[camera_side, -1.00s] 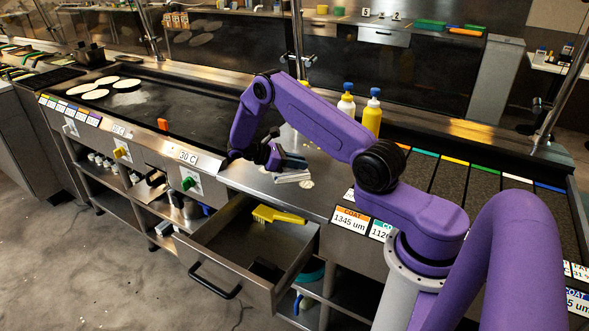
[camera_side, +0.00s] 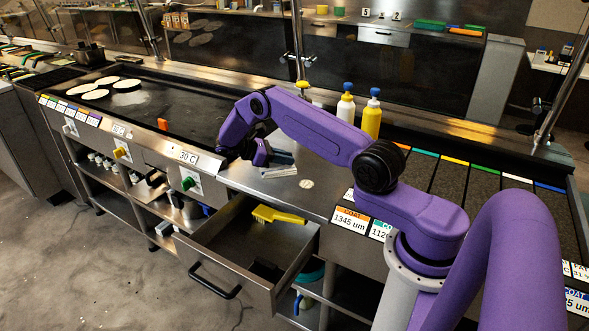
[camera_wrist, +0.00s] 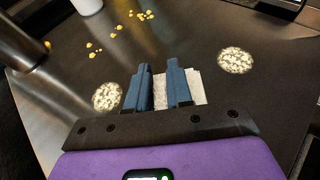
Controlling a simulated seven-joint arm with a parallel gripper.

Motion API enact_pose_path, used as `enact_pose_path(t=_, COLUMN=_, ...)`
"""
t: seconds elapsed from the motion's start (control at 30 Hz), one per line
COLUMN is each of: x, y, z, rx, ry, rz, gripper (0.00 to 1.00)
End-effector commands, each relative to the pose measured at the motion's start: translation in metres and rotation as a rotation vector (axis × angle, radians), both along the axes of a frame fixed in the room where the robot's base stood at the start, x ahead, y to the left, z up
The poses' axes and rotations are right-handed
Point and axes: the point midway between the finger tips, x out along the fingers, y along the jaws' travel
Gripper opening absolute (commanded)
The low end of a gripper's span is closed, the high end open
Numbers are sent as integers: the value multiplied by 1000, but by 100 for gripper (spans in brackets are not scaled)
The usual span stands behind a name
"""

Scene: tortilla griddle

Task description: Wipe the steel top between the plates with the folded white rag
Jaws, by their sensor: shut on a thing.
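The folded white rag (camera_side: 279,172) lies low at the steel top (camera_side: 322,176) in the side view. My gripper (camera_side: 270,158) is shut on it. In the wrist view, the blue fingers of my gripper (camera_wrist: 160,72) have the white rag (camera_wrist: 161,92) between them, and part of it shows past the right finger. The fingers hide the rest. Two round, pale, speckled patches lie on the steel top (camera_wrist: 190,38): a left patch (camera_wrist: 107,96) beside the left finger and a right patch (camera_wrist: 236,60) apart from the rag. I cannot tell if the rag presses on the steel.
Yellow crumbs (camera_wrist: 120,28) lie scattered beyond the fingers. Two bottles, white (camera_side: 346,105) and yellow (camera_side: 372,118), stand behind my arm. The griddle (camera_side: 175,100) with tortillas (camera_side: 96,94) is at left. An open drawer (camera_side: 210,262) holds a yellow-handled brush (camera_side: 278,215).

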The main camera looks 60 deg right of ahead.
Motion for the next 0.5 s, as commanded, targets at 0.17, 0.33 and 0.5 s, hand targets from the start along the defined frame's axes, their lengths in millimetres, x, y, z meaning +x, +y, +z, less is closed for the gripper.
enact_pose_path(t=0.17, x=-9, y=2, z=-3, rx=9, ry=0, rz=6, gripper=0)
enact_pose_path(t=0.33, x=-27, y=2, z=-2, rx=9, ry=3, rz=1, gripper=0)
enact_pose_path(t=0.5, x=-43, y=2, z=-2, rx=10, ry=4, rz=0, gripper=0)
